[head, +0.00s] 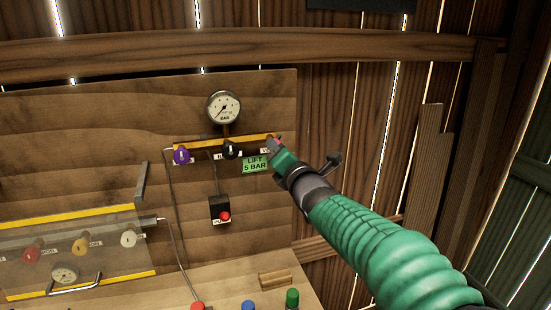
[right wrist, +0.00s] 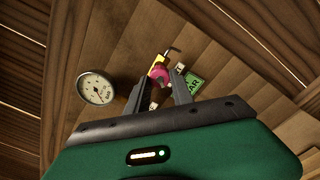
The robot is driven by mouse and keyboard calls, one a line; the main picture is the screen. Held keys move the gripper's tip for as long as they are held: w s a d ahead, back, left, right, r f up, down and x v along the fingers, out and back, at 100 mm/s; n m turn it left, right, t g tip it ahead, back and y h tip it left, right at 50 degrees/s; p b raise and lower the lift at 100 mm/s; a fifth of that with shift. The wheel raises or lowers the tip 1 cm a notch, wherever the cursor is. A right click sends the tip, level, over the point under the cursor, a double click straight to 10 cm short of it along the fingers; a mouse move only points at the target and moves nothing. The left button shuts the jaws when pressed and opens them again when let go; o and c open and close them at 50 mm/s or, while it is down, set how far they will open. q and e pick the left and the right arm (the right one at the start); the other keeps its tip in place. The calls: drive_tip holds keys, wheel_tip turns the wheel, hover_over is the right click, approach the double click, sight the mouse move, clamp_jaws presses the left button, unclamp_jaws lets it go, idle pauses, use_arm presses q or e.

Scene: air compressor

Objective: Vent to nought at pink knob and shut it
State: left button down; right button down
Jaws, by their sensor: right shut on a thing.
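The pink knob (right wrist: 161,76) shows in the right wrist view between the fingers of my right gripper (right wrist: 159,88), which is shut on it. In the head view my right gripper (head: 277,146) is at the right end of the yellow rail (head: 210,143) and hides most of the knob. The round BAR gauge (head: 224,107) is on the board above the rail; it also shows in the right wrist view (right wrist: 96,90). Its needle points to the lower left in the head view; the exact reading is too small to tell. My left gripper is not in view.
A purple knob (head: 181,156) and a black knob (head: 231,150) share the rail. A green "LIFT 5 BAR" label (head: 255,164) is below it. A black box with a red button (head: 224,216) is lower. A clear cover (head: 90,255) with a handle stands left of the board's middle.

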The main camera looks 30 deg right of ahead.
drive_tip(key=shift+d+r+n+b, duration=0.15)
drive_tip(key=shift+r+n+b, duration=0.15)
drive_tip(key=shift+r+b, duration=0.1)
drive_tip(key=c, duration=1.4)
unclamp_jaws()
drive_tip(key=shift+w+r+p, duration=0.1)
drive_tip(key=shift+p, duration=0.25)
drive_tip(key=shift+o, duration=1)
drive_tip(key=shift+w+d+f, duration=0.15)
drive_tip(key=shift+w+f, duration=0.1)
drive_tip(key=shift+w, duration=0.05)
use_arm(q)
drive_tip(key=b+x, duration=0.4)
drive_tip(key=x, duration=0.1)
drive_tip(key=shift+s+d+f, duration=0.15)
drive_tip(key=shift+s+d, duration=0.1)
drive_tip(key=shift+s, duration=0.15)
use_arm(e)
drive_tip(key=v, duration=0.6)
drive_tip(key=shift+f, duration=0.2)
drive_tip(key=shift+f, duration=0.1)
